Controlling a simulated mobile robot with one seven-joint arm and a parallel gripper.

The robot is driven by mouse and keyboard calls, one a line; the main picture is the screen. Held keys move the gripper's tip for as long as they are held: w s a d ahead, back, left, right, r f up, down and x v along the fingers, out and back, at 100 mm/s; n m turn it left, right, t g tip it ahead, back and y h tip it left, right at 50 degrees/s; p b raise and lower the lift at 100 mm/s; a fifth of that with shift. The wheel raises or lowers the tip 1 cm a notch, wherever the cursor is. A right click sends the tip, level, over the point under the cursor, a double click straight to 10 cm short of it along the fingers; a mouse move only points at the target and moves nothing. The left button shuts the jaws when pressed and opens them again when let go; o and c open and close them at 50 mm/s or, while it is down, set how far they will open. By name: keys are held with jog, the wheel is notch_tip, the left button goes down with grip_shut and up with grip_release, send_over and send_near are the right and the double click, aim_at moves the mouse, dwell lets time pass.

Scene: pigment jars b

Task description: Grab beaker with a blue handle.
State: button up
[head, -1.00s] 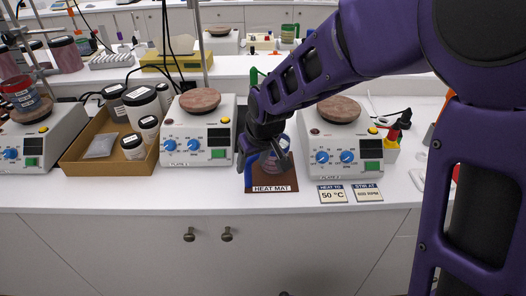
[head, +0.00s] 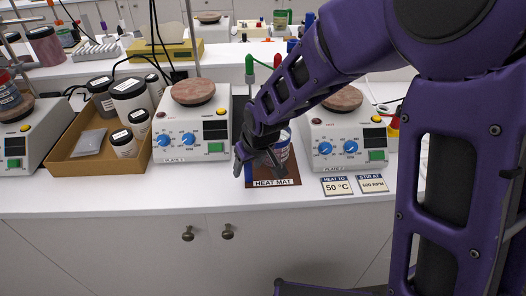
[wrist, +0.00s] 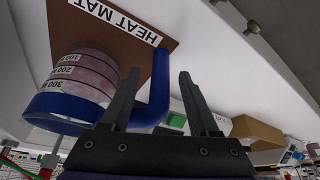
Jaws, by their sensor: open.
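The beaker with the blue handle (head: 283,150) stands on the brown heat mat (head: 290,178), mostly hidden behind my gripper (head: 256,162) in the head view. In the wrist view the beaker (wrist: 88,75) has a blue rim, graduation labels and pinkish contents, and it lies left of my fingers. Its blue handle (wrist: 156,108) shows between the two fingers of my gripper (wrist: 160,76). The gripper is open, with a visible gap between the handle and the right finger. I cannot tell whether the left finger touches the handle.
Hot plates stand left (head: 192,132) and right (head: 345,145) of the mat. A cardboard tray (head: 70,150) with several jars is further left. Two small signs (head: 337,186) lie to the right of the mat. The bench front is clear.

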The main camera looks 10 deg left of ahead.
jog(key=shift+s, duration=0.1)
grip_shut()
jog(key=shift+r, duration=0.15)
dwell(1.1)
